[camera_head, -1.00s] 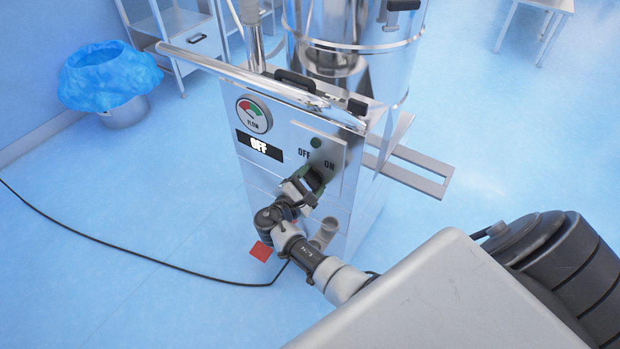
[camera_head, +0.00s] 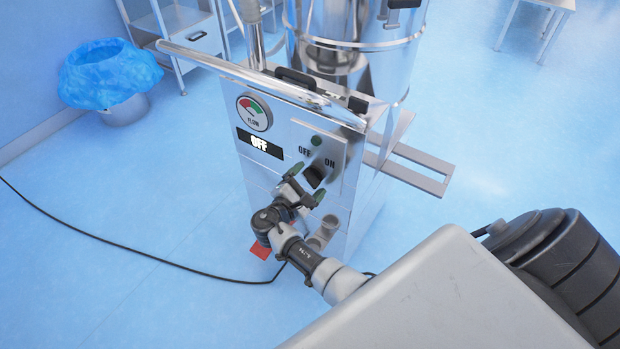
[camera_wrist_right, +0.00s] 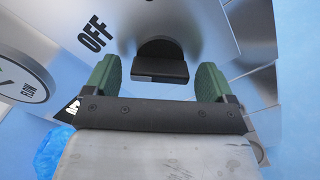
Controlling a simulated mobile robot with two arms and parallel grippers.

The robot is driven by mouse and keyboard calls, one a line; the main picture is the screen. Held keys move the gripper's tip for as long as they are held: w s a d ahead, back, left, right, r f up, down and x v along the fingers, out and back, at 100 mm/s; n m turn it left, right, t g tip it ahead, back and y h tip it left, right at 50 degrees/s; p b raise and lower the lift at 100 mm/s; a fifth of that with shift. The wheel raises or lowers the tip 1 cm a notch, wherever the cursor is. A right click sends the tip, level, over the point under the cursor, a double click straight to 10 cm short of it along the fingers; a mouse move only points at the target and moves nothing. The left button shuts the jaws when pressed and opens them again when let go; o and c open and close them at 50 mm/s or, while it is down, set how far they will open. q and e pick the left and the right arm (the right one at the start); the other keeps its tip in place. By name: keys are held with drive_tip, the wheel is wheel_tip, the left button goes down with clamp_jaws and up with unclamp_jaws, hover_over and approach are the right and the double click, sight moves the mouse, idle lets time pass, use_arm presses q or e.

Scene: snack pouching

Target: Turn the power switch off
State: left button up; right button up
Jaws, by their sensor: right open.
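The power switch (camera_head: 316,173) is a black knob on the steel machine's front panel, between the OFF and ON labels. My right gripper (camera_head: 308,182) is open in front of the knob. In the right wrist view the knob (camera_wrist_right: 160,62) stands just beyond the two green fingertips of the right gripper (camera_wrist_right: 158,76), with clear space around it and nothing held. My left gripper is not in view.
The machine (camera_head: 270,185) carries a flow gauge (camera_head: 254,113) and a long steel handle (camera_head: 215,66). A bin with a blue liner (camera_head: 108,75) stands at the left. A black cable (camera_head: 130,255) crosses the floor. A flat steel bracket (camera_head: 420,165) sticks out to the right.

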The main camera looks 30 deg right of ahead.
drive_tip(key=v, duration=0.9)
drive_tip(key=shift+a, duration=0.35)
drive_tip(key=shift+s, duration=0.1)
